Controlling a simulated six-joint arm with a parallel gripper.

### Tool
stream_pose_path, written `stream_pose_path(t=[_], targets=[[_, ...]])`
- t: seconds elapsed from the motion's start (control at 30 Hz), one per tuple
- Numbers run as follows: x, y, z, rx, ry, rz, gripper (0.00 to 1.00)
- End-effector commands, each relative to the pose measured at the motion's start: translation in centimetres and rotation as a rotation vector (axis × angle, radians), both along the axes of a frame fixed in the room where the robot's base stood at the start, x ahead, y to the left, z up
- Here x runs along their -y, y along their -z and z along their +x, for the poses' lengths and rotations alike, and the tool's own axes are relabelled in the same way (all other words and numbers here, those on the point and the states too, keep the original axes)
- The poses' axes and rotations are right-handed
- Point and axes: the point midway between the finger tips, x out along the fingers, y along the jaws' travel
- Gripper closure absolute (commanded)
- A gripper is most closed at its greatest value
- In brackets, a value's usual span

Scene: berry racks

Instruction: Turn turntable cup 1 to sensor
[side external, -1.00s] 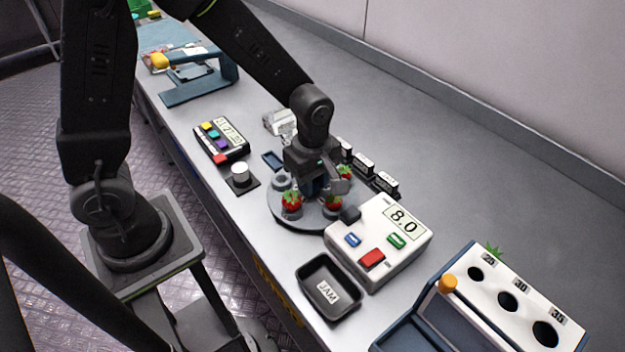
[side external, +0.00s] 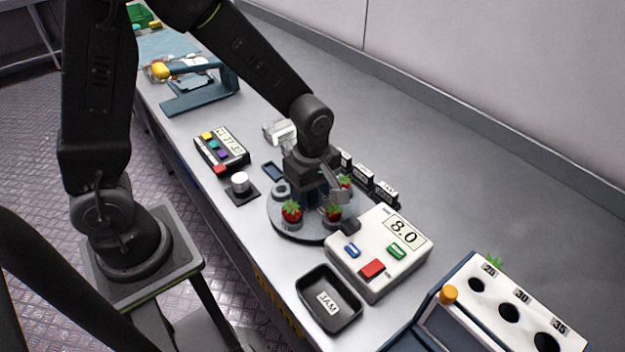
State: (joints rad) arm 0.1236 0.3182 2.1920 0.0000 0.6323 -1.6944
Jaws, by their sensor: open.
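The round grey turntable (side external: 287,228) stands on the bench, with cups around its rim. Strawberries sit in cups at its front left (side external: 291,211), front right (side external: 333,213) and back right (side external: 345,182). One cup (side external: 281,188) at the left looks empty. The cup numbers cannot be read. The white sensor box (side external: 378,252) reads 8.0, and its dark sensor head (side external: 350,227) points at the turntable's right edge. My gripper (side external: 325,197) is open and low over the turntable's middle, pointing down. My wrist hides part of the turntable, and contact cannot be told.
A black JAM tray (side external: 329,296) is in front of the sensor box. A sizing rack with holes (side external: 508,312) stands at the right. A keypad box (side external: 221,149) and a white knob (side external: 240,183) are to the left. Black labelled bins (side external: 365,175) are behind. The bench at back right is clear.

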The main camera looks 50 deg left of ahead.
Motion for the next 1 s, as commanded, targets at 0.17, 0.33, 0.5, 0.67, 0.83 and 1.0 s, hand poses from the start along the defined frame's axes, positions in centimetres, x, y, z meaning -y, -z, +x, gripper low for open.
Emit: stream_pose_path(t=[0.17,0.33,0.5,0.67,0.83,1.0], targets=[[0.0,-2.0,0.1,0.007,0.000,-0.001,0.46],[0.0,-5.8,0.1,0.009,0.000,-0.001,0.46],[0.0,-9.5,0.1,0.008,0.000,-0.001,0.46],[0.0,-12.1,0.1,0.006,0.000,-0.001,0.46],[0.0,-13.5,0.1,0.004,0.000,0.000,0.46],[0.0,-13.8,0.0,0.002,0.000,0.000,0.46]])
